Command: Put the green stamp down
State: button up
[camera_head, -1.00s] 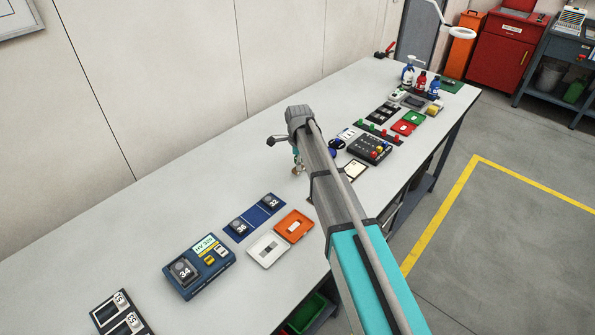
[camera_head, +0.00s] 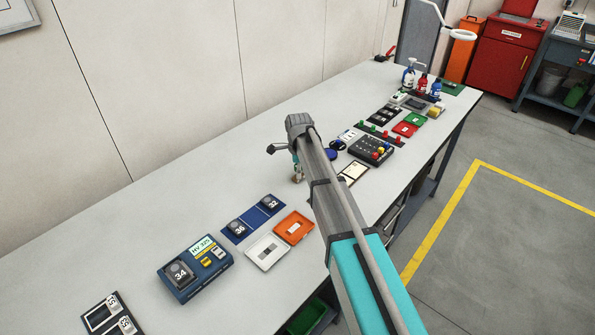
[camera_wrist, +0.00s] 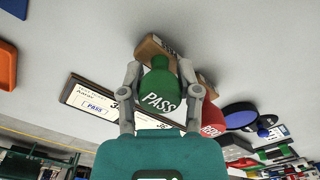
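The green stamp (camera_wrist: 160,88), marked PASS, is between the two fingers of my gripper (camera_wrist: 161,70) in the wrist view, and the fingers appear shut on its sides. A light brown wooden holder (camera_wrist: 150,48) is just behind it. I cannot tell whether the stamp's base rests on the holder or hangs above it. A red stamp (camera_wrist: 212,118), partly hidden by the right finger, is beside it. A card (camera_wrist: 90,104) with a blue PASS mark lies to the left, partly behind the gripper. In the head view my arm hides most of this spot.
A round blue pad (camera_wrist: 240,117) lies right of the stamps. In the head view, an orange tray (camera_head: 294,227), a white tray (camera_head: 267,253) and a blue device (camera_head: 194,268) are to the left. A button box (camera_head: 372,149) is to the right. The table (camera_head: 190,190) behind is clear.

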jog(key=o, duration=0.3)
jog(key=shift+o, duration=0.2)
jog(key=shift+r, duration=0.15)
notch_tip(320, 180, up, 12)
jog(key=p, duration=1.2)
dwell(0.9)
jog(key=s+d+n, duration=1.6)
jog(key=s+d, duration=0.6)
jog(key=s, duration=0.4)
jog(key=shift+d+n, duration=0.3)
jog(key=shift+d, duration=0.1)
